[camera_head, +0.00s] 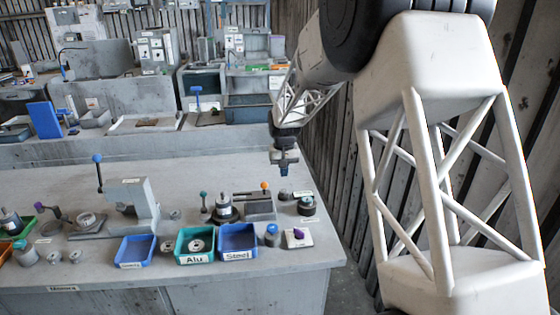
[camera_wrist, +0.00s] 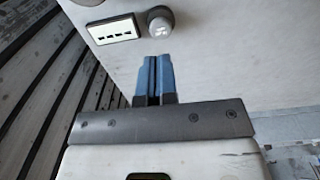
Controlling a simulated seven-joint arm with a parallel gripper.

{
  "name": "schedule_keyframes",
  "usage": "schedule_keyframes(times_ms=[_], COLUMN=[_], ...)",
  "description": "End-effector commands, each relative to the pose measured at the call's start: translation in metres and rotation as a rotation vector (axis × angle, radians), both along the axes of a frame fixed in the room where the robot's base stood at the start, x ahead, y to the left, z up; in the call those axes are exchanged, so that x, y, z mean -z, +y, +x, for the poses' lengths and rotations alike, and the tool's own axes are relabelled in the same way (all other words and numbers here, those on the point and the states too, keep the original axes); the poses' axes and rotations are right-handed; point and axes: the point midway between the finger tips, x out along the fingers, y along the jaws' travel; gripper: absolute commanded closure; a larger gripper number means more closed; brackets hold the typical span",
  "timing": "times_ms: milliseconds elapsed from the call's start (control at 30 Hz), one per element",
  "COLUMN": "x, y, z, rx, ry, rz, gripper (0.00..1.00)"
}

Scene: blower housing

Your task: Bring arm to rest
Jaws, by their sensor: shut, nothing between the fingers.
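My gripper (camera_head: 285,164) hangs over the right end of the grey workbench (camera_head: 100,268) in the head view, fingers pointing down. In the wrist view its two blue fingers (camera_wrist: 155,75) are together, with nothing between them. It is apart from the parts on the bench. My white lattice arm fills the right side of the head view and reaches back and left to the gripper.
Blue and green bins (camera_head: 238,236) marked Alu and Steel stand at the bench's front. A lever press (camera_head: 140,203) stands left of the gripper. A round grey part (camera_wrist: 161,24) and a labelled plate (camera_wrist: 114,31) lie ahead of the fingers. A slatted wall (camera_head: 345,190) rises at right.

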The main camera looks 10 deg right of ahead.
Motion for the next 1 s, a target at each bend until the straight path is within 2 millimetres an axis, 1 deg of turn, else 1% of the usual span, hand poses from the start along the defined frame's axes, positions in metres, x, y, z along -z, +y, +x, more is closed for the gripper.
schedule_keyframes(times_ms=[167, 267, 367, 500, 700, 1000], x=[-0.015, -0.029, -0.045, -0.068, -0.096, -0.129], y=[-0.002, -0.005, -0.007, -0.012, -0.017, -0.025], z=[-0.015, -0.030, -0.050, -0.082, -0.130, -0.204], rx=[0.001, 0.001, 0.002, 0.004, 0.006, 0.009], ry=[-0.010, -0.017, -0.027, -0.043, -0.064, -0.097], rz=[0.000, 0.000, 0.000, 0.000, 0.000, -0.001], gripper=[1.00, 1.00, 1.00, 1.00, 1.00, 1.00])
